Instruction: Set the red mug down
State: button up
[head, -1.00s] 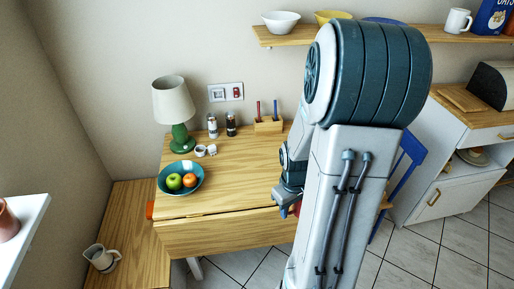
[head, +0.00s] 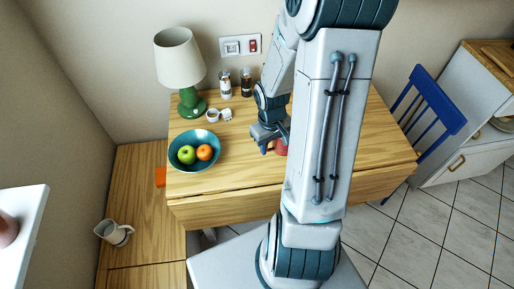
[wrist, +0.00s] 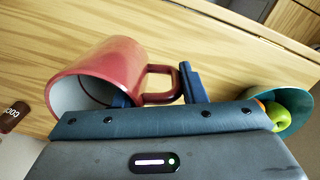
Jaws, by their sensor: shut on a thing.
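The red mug (wrist: 112,68) is in my gripper (wrist: 157,92), over the wooden table (head: 237,165). In the wrist view its handle lies between the two blue fingers, one finger by the mug's rim and the other beyond the handle. The mug's mouth faces the lower left of that view. In the head view only a small part of the mug (head: 281,147) shows beneath my gripper (head: 268,138); my arm hides the rest. I cannot tell whether its base touches the table.
A teal bowl (head: 178,163) with a green apple and an orange stands left of the mug. Behind are a green lamp (head: 185,75), small white cups (head: 213,117) and two jars (head: 226,84). Bare tabletop lies between bowl and mug. A blue chair (head: 440,100) stands right.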

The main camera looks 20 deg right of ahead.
jog(key=w+a+f, duration=0.3)
jog(key=a, duration=0.1)
jog(key=shift+w+f, duration=0.15)
jog(key=shift+w, duration=0.25)
jog(key=shift+f, duration=1.95)
jog(key=shift+f+b, duration=0.2)
jog(key=shift+b, duration=0.2)
jog(key=o, duration=1.3)
jog(key=shift+r, duration=0.1)
